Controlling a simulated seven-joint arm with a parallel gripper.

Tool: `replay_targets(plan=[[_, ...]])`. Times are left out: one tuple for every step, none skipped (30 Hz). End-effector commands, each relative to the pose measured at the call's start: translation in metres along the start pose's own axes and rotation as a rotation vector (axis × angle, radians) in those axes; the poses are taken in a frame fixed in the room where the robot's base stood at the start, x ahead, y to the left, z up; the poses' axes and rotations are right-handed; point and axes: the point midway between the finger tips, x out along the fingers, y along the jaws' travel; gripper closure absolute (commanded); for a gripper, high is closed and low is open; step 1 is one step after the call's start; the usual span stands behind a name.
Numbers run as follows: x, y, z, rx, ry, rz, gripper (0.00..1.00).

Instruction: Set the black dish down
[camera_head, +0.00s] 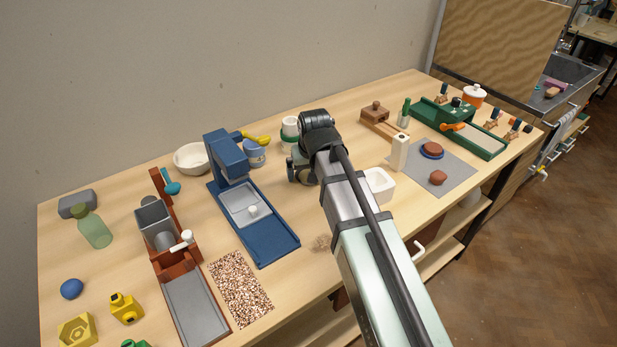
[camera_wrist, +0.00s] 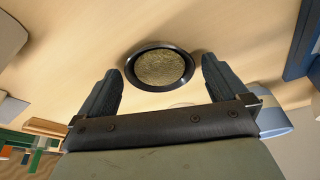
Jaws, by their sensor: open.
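In the wrist view the black dish (camera_wrist: 134,78) is round, with a dark rim and a mottled gold-brown inside. It appears to sit flat on the pale wooden table (camera_wrist: 225,25). My gripper (camera_wrist: 160,67) is open, with one dark finger on each side of the dish's near part. I cannot tell whether either finger touches the rim. In the head view my gripper (camera_head: 302,172) is low over the middle of the table, and my arm hides the dish.
A speckled mat (camera_head: 240,288) lies at front left.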

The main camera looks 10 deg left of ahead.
Motion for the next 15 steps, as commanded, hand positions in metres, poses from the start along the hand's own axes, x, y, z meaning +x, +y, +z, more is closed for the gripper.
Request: replay_targets(plan=[[0.003, 0.0, 0.0, 0.0, 0.0, 0.0, 0.0], [0.0037, 0.0001, -0.0001, 0.0, 0.0, 0.0, 0.0], [0.004, 0.0, -0.0002, 0.0, 0.001, 0.0, 0.0], [0.0041, 0.0, -0.0002, 0.0, 0.001, 0.0, 0.0], [0.0039, 0.0, -0.0002, 0.0, 0.001, 0.0, 0.0], [0.0038, 0.0, -0.0002, 0.0, 0.001, 0.0, 0.0], [0.0038, 0.0, -0.0002, 0.0, 0.001, 0.0, 0.0], [0.0037, 0.0, -0.0002, 0.0, 0.001, 0.0, 0.0], [0.0037, 0.0001, -0.0002, 0.0, 0.001, 0.0, 0.03], [0.0036, 0.0001, -0.0002, 0.0, 0.001, 0.0, 0.06], [0.0036, 0.0001, -0.0002, 0.0, 0.001, 0.0, 0.09], [0.0036, 0.0001, -0.0002, 0.0, 0.001, 0.0, 0.12], [0.0036, 0.0001, -0.0001, 0.0, 0.001, 0.0, 0.15], [0.0035, 0.0001, -0.0001, 0.0, 0.001, 0.0, 0.18], [0.0035, 0.0001, -0.0001, 0.0, 0.001, 0.0, 0.22]])
